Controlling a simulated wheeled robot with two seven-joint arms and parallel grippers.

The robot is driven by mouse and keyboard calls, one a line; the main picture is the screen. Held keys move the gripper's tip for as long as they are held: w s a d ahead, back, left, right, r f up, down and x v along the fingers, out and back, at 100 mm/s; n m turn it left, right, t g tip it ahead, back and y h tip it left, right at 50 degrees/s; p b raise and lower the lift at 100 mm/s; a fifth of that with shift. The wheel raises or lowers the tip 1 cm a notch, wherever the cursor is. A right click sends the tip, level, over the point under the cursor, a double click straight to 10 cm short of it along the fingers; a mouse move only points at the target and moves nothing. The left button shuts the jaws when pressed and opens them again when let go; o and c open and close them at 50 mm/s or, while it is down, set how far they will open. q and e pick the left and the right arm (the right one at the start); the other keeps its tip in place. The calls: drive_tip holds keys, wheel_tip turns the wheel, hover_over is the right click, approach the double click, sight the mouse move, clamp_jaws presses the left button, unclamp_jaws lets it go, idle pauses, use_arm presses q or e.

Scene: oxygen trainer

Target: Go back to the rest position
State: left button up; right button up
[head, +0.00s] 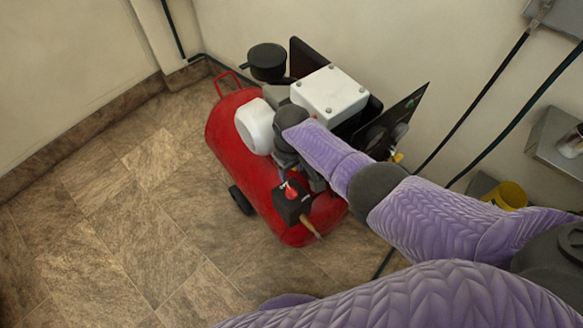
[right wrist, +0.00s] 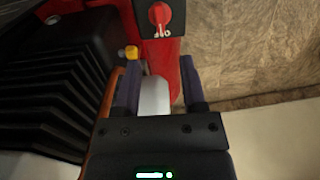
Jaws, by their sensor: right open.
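My right gripper (right wrist: 159,92) is open over the red air compressor (head: 228,145). In the right wrist view its two dark fingers stand apart, with a pale grey part (right wrist: 155,97) showing between them. I cannot tell how far below the fingers that part lies. A red switch knob (right wrist: 159,14) on a black box is just beyond the fingertips; the knob also shows in the head view (head: 291,190). In the head view my purple right arm reaches in from the right, over the compressor, and largely hides the gripper. My left gripper is not in view.
The compressor stands on a tiled floor (head: 120,215) near the wall corner. Its white cover (head: 330,93), black filter (head: 267,61) and an upright dark panel (head: 392,122) are close to my right arm. A yellow cup (head: 508,195) is at the right wall. Floor at left is clear.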

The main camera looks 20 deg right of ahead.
drive_tip(key=s+d+f+m, duration=0.1)
drive_tip(key=s+d+f, duration=0.1)
drive_tip(key=s+f, duration=0.65)
drive_tip(key=s+d+f, duration=0.2)
drive_tip(key=s+f, duration=0.5)
drive_tip(key=s, duration=0.3)
drive_tip(key=s+d+f, duration=0.2)
drive_tip(key=s, duration=0.9)
drive_tip(key=s+d+f, duration=0.2)
drive_tip(key=s, duration=0.9)
drive_tip(key=shift+s+m, duration=0.15)
drive_tip(key=shift+m, duration=0.15)
drive_tip(key=shift+f, duration=0.1)
